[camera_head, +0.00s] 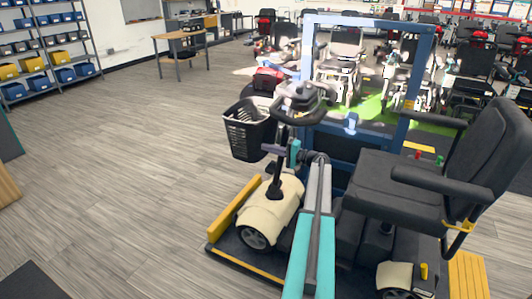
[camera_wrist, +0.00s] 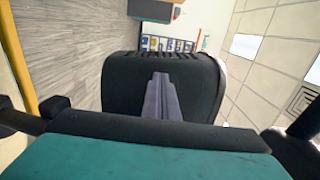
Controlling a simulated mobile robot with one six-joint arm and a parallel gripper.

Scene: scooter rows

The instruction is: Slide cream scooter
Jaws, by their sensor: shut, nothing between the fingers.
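The cream scooter (camera_head: 268,218) stands upright on a dark platform with yellow edges. It has a black front basket (camera_head: 248,130), dark handlebars and a dark grey seat. My teal and grey arm reaches up from the bottom of the head view beside the scooter's front column. My gripper (camera_head: 272,149) is at the column, just below the handlebars and beside the basket. In the wrist view its purple fingers (camera_wrist: 161,97) are together and empty, in front of a black slotted surface, probably the basket (camera_wrist: 115,90). I cannot tell whether they touch it.
A blue frame (camera_head: 305,60) stands behind the scooter. Yellow rails (camera_head: 235,203) edge the platform (camera_head: 240,265). Several other scooters (camera_head: 342,60) stand in rows behind. A shelf with bins (camera_head: 60,70) and a small table (camera_head: 180,40) are at the left. Grey floor on the left is free.

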